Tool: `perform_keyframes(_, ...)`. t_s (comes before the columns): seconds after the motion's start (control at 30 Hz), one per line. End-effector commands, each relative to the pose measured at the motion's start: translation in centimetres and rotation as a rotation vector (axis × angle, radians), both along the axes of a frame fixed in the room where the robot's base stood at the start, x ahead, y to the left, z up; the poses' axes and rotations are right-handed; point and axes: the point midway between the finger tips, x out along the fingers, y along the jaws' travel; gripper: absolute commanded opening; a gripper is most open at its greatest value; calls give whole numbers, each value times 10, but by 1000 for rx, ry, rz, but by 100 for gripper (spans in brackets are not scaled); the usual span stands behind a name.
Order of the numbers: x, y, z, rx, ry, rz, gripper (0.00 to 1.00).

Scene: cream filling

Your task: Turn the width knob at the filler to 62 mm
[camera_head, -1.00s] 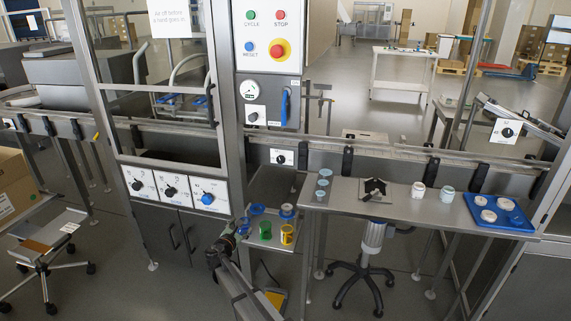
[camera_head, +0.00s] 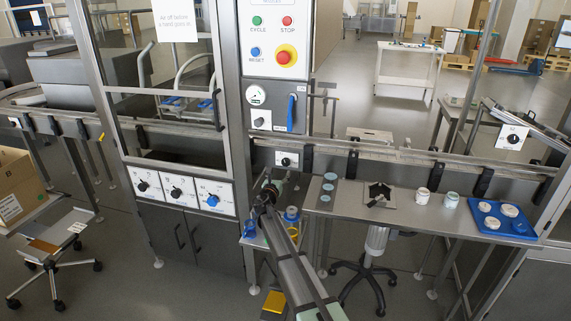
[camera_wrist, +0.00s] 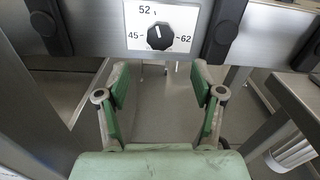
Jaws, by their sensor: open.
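The width knob (camera_wrist: 160,37) is black, on a white plate (camera_wrist: 185,14) marked 45, 52 and 62. Its white pointer line points nearly straight up, slightly left, towards the 52 mark. In the head view the same knob (camera_head: 286,160) sits on the guide rail below the control panel. My gripper (camera_wrist: 160,76) is open and empty, its green-padded fingers spread apart below the knob, not touching it. In the head view my gripper (camera_head: 270,180) is just below and left of the knob plate, partly hidden by my own arm.
Dark clamps (camera_wrist: 224,38) flank the plate on the rail. To the right stands a side table (camera_head: 405,213) with jars and a blue tray (camera_head: 482,218). Three other knobs (camera_head: 176,191) sit on the filler front at left. Blue items (camera_head: 292,213) stand on a low shelf beneath my arm.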

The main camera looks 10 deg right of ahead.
Motion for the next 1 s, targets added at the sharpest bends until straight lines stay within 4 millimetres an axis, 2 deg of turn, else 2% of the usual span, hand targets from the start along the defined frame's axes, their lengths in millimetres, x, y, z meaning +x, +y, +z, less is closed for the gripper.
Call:
perform_keyframes(0.03,14,-5,1,0,0,-2,67)
perform_keyframes(0.1,27,-10,1,0,0,-2,67)
perform_keyframes(0.4,72,-30,1,1,0,-1,67)
perform_keyframes(0.63,86,-37,0,1,0,-1,67)
perform_keyframes(0.97,87,-38,0,1,0,-1,67)
perform_keyframes(1.0,87,-38,0,1,0,-1,53)
